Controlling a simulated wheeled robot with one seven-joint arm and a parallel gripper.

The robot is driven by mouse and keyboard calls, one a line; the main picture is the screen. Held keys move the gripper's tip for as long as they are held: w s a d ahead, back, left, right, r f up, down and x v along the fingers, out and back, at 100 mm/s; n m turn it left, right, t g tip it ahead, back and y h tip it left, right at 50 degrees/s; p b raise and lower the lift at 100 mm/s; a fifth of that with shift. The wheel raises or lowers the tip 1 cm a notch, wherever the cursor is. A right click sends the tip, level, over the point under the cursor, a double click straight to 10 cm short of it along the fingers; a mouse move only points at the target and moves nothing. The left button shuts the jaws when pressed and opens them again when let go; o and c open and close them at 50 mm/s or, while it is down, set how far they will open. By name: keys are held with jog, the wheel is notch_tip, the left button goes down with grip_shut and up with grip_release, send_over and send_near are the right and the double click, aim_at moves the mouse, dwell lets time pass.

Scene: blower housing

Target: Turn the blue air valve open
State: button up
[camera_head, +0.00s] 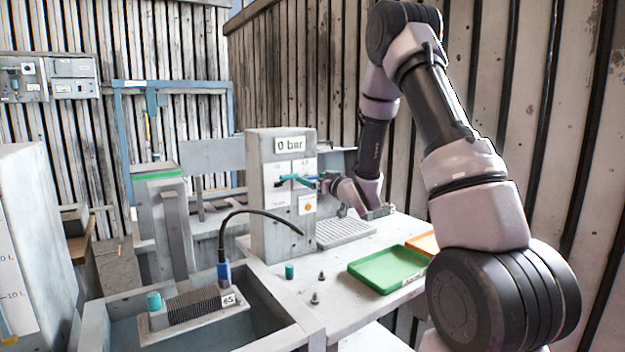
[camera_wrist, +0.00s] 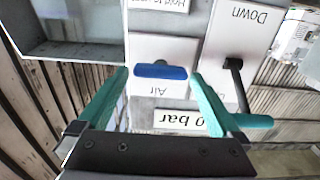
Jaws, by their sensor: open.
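The blue air valve (camera_wrist: 161,71) is a bar handle lying level on a white plate marked "Air", which appears upside down in the wrist view. My gripper (camera_wrist: 160,76) is open, with one teal finger near each end of the bar. Small gaps seem to show between fingers and bar; depth is hard to judge. In the head view, the valve (camera_head: 309,178) is a small blue patch on the grey panel (camera_head: 263,222), and my wrist reaches it from the right. The fingers are hard to separate there. The panel display (camera_head: 290,145) reads "0 bar".
A teal-gripped lever (camera_wrist: 250,121) on a black arm sits beside the valve, on the "Down" plate, close to one finger. An orange button (camera_head: 307,205) is below the valve. A green tray (camera_head: 388,269) and a grey grate (camera_head: 345,233) are on the bench.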

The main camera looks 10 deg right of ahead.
jog(key=shift+w+a, duration=0.15)
jog(key=shift+w, duration=0.2)
jog(key=c, duration=1.1)
jog(key=shift+c, duration=0.2)
